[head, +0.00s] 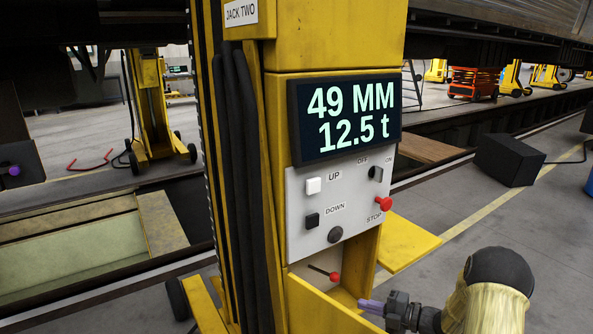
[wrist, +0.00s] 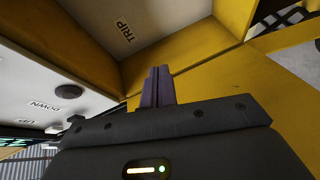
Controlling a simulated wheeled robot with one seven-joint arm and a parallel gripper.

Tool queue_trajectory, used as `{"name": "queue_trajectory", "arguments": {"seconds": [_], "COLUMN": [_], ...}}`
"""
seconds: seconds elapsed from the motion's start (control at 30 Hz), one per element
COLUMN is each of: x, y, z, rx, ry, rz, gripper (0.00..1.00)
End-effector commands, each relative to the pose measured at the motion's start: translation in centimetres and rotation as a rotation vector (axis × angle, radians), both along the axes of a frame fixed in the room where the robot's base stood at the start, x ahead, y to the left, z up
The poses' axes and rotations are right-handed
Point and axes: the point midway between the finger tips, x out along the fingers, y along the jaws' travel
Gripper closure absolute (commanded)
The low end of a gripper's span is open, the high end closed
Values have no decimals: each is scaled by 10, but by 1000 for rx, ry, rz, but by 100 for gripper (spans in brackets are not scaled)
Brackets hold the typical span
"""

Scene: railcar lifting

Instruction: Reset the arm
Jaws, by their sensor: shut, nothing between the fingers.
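My gripper (head: 370,307) is at the lower right of the yellow lifting jack (head: 335,40) labelled JACK TWO. Its purple fingers (wrist: 158,86) are shut together with nothing between them. They point toward the open recess in the jack, below the grey control panel (head: 310,205). In the recess a thin lever with a red knob (head: 335,277) shows, apart from my fingertips. In the wrist view a TRIP label (wrist: 124,31) is on the recess wall. The display (head: 345,118) reads 49 MM and 12.5 t. The panel has UP (head: 314,186) and DOWN (head: 312,220) buttons, an OFF/ON switch (head: 376,173) and a red STOP button (head: 384,204).
A yellow flap (head: 408,243) sticks out to the right of the recess, just above my gripper. Black cables (head: 240,150) run down the jack's left side. A dark box (head: 508,160) stands on the floor at right. Other yellow jacks and an orange lift (head: 476,82) stand farther back.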

Motion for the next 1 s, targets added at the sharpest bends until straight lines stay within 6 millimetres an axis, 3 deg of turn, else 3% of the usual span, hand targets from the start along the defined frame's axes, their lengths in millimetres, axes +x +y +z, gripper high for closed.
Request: {"name": "queue_trajectory", "arguments": {"seconds": [0.33, 0.53, 0.67, 0.77, 1.0], "x": [34, 16, -19, -56, -173], "y": [7, -1, -4, -3, 18], "z": [77, 127, 155, 174, 210], "rx": [-76, -27, 51, 130, 362], "ry": [307, 581, 768, 919, 1317], "rz": [-420, -798, -1040, -1220, -1612], "gripper": [100, 100, 100, 100, 100]}}
